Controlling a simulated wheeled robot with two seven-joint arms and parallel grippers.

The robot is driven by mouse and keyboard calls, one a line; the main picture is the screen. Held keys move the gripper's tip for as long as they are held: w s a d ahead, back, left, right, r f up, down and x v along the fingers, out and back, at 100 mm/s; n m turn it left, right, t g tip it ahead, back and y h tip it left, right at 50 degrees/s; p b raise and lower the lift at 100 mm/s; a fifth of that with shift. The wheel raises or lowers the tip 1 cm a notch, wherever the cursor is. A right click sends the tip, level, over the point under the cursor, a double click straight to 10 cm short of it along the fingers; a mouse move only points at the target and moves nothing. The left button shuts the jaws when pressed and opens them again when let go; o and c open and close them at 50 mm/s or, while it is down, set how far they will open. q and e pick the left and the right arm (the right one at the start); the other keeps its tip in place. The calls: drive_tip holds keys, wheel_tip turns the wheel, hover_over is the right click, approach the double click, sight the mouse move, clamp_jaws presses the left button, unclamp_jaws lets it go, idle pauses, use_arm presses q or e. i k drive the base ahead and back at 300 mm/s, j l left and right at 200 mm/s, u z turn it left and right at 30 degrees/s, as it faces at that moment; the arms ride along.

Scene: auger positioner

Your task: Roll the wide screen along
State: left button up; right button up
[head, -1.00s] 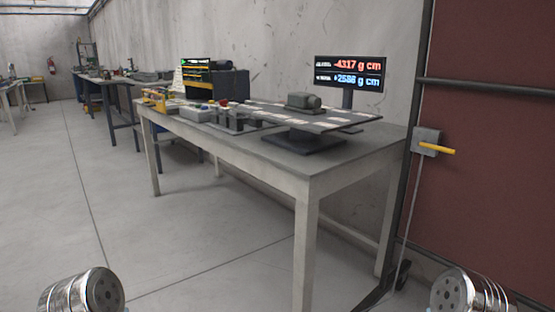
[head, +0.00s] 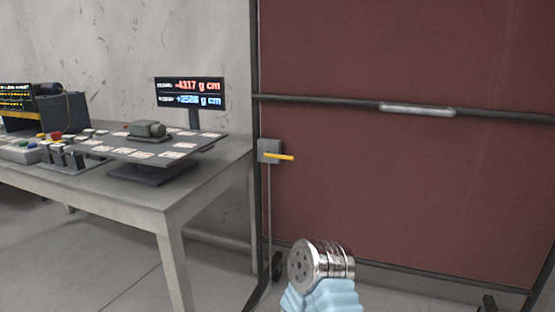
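The wide screen (head: 400,185) is a large dark red panel in a dark metal frame, filling the right side of the head view. A dark horizontal rail crosses it, with a pale grip bar (head: 417,110) on it. A grey box with a yellow lever (head: 280,157) sits at its left post, with a rod running down. A dark caster (head: 277,265) shows at its lower left. The top and right edge are cut off. Part of my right arm shows in front of the screen's lower part; neither gripper shows.
A grey table (head: 205,185) stands close to the screen's left post. It carries a display (head: 190,92), a flat plate with cards and a grey motor-like block (head: 148,129), and a dark rack. Bare floor (head: 110,280) shows at the lower left.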

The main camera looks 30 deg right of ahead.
sight(419, 134)
drive_tip(key=z, duration=1.75)
